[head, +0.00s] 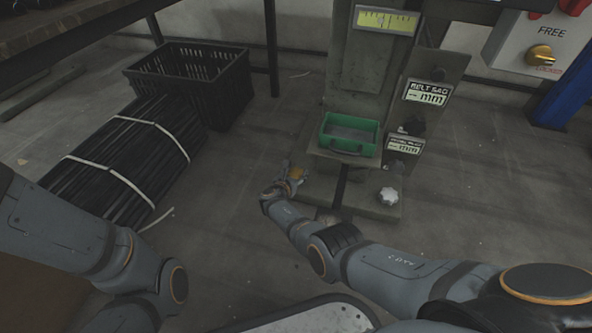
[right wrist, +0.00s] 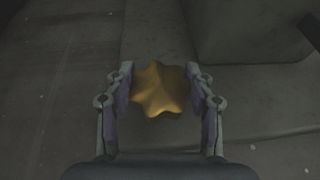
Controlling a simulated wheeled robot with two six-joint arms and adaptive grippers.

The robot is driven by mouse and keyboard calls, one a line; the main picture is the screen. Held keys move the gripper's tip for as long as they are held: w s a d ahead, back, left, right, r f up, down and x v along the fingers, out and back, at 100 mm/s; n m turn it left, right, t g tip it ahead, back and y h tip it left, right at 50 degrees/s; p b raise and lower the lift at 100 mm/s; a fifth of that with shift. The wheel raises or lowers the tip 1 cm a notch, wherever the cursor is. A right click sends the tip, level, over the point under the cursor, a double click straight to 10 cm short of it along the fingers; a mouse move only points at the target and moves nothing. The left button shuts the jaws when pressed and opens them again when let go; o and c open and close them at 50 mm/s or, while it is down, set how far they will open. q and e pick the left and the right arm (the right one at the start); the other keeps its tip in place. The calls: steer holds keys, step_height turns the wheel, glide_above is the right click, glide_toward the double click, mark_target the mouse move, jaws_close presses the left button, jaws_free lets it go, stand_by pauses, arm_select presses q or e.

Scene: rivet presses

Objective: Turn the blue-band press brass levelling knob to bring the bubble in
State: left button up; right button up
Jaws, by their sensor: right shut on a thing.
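The brass levelling knob (head: 296,174) is at the lower left of the press base (head: 322,195). In the right wrist view the knob (right wrist: 160,90) is star-shaped and sits between the two fingers. My right gripper (head: 288,177) is shut on it; its fingers also show in the right wrist view (right wrist: 160,95). The yellow-green level vial (head: 386,20) is high on the press column. Its bubble is too small to place surely. No blue band on this press shows. My left arm is at the left, with its gripper out of view.
A green tray (head: 350,152) sits on the press above the base. A pale star knob (head: 388,196) is at the base's right corner. A black crate (head: 190,72) and strapped dark bars (head: 125,160) lie left. Bare floor lies between the bars and the press.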

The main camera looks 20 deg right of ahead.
steer(key=o, duration=1.2)
